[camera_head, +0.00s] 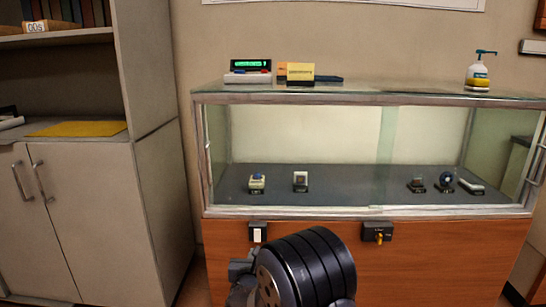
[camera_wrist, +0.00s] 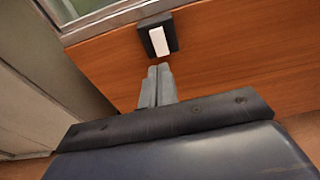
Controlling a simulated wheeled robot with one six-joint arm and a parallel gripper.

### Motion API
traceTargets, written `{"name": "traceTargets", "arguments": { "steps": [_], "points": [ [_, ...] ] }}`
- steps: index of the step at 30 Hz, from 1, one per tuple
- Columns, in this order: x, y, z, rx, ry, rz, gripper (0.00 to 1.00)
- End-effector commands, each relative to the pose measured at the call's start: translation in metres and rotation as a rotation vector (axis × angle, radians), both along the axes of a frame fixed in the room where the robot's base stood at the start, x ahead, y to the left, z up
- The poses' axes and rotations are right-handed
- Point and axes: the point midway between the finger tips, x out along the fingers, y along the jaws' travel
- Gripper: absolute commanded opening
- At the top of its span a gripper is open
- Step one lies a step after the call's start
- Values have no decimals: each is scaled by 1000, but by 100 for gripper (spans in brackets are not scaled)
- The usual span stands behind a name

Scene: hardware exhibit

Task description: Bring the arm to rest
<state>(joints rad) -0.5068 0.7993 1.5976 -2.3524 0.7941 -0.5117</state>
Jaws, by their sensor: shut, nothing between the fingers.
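My gripper shows in the wrist view (camera_wrist: 158,70) with its two fingers together, shut and empty. Its tips point at a black switch plate with a white rocker (camera_wrist: 162,36) on the wooden front of the display case. The tips look close below the plate; I cannot tell whether they touch it. The same white-rocker switch (camera_head: 257,234) shows just above and left of that link.
A glass display case (camera_head: 370,212) with several small devices stands ahead. A second switch with a yellow part (camera_head: 377,233) is on its front. A soap bottle (camera_head: 479,72) and a green-lit display (camera_head: 250,66) stand on top. A grey cabinet (camera_head: 85,215) stands at left.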

Motion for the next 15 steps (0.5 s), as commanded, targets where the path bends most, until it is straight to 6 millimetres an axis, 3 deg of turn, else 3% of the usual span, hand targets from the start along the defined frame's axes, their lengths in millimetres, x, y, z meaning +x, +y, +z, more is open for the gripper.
{"name": "traceTargets", "arguments": {
  "steps": [6, 15],
  "points": [
    [-29, 2, 9, 1, 0, 1, 0],
    [-39, 1, 9, 2, 0, -1, 0]
  ]
}}
